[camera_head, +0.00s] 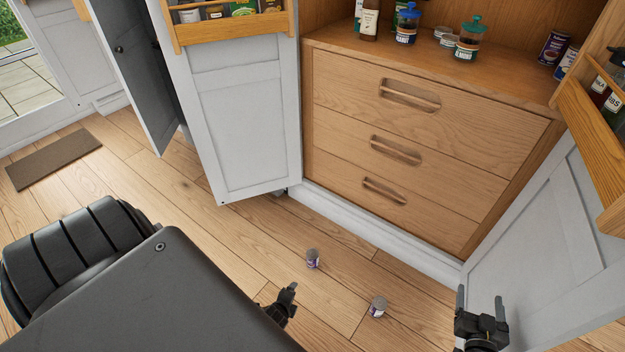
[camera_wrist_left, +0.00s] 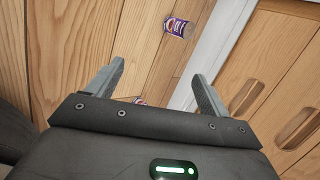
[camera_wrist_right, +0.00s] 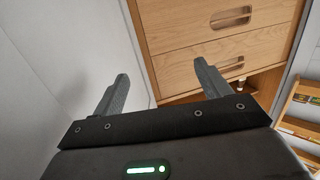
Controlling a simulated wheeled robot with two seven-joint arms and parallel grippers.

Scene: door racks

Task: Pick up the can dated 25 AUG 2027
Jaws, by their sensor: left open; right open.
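No date is readable on any can. My left gripper (camera_head: 290,291) is open and empty, left of the right-hand can. My right gripper (camera_head: 481,300) is open and empty by the right cabinet door. It also shows in the right wrist view (camera_wrist_right: 160,80).
A wooden drawer unit (camera_head: 420,135) with jars and cans on top stands behind. White doors with racks stand open at left (camera_head: 240,130) and right (camera_head: 560,240). A brown mat (camera_head: 53,160) lies far left. Floor around the two cans is clear.

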